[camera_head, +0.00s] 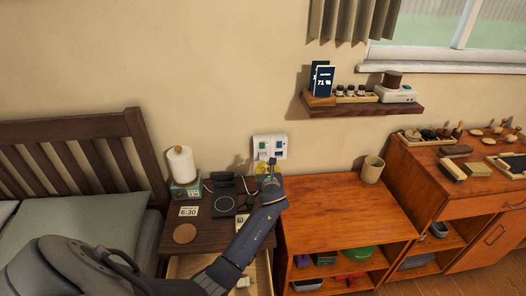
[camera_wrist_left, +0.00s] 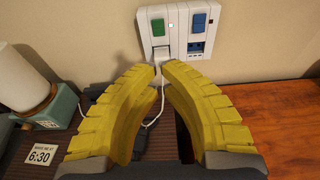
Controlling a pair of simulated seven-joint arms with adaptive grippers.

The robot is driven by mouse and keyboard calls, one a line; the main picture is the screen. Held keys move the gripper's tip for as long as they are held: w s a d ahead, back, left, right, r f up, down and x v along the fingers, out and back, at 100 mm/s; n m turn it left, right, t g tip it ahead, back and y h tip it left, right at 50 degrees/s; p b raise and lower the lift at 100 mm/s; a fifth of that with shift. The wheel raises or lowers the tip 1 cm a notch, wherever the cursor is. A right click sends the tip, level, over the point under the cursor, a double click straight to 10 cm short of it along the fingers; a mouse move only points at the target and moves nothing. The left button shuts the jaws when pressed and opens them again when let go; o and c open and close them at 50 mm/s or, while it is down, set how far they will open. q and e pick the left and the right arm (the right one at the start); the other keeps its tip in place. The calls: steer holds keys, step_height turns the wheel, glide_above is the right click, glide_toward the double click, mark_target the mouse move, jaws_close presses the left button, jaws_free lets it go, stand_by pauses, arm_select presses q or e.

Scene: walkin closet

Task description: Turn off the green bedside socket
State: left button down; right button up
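A white double wall socket (camera_head: 270,147) is on the wall above the nightstand. In the left wrist view, its green switch (camera_wrist_left: 158,27) is at the upper left and its blue switch (camera_wrist_left: 199,21) at the upper right. A white plug (camera_wrist_left: 160,52) sits below the green switch, with a white cord hanging from it. My left gripper (camera_head: 271,162) is just below and in front of the socket. In the left wrist view, its yellow fingers (camera_wrist_left: 160,68) are drawn together at the tips, below the green switch and near the plug, holding nothing visible. My right gripper is out of view.
The nightstand (camera_head: 205,236) holds a lamp (camera_head: 182,166), a 6:30 card (camera_head: 188,211), a round coaster (camera_head: 185,233) and dark charging stands. A wooden cabinet (camera_head: 335,212) with a cup (camera_head: 372,169) stands to the right. A loaded shelf (camera_head: 358,108) is above it.

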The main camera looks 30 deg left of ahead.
arm_select(q)
glide_toward(263, 147)
steer(key=x, duration=0.5)
steer(key=shift+a+f, duration=0.2)
steer(key=shift+f, duration=0.25)
steer(key=shift+w+a+r, duration=0.1)
steer(key=shift+w+a, duration=0.55)
steer(key=shift+w, duration=0.2)
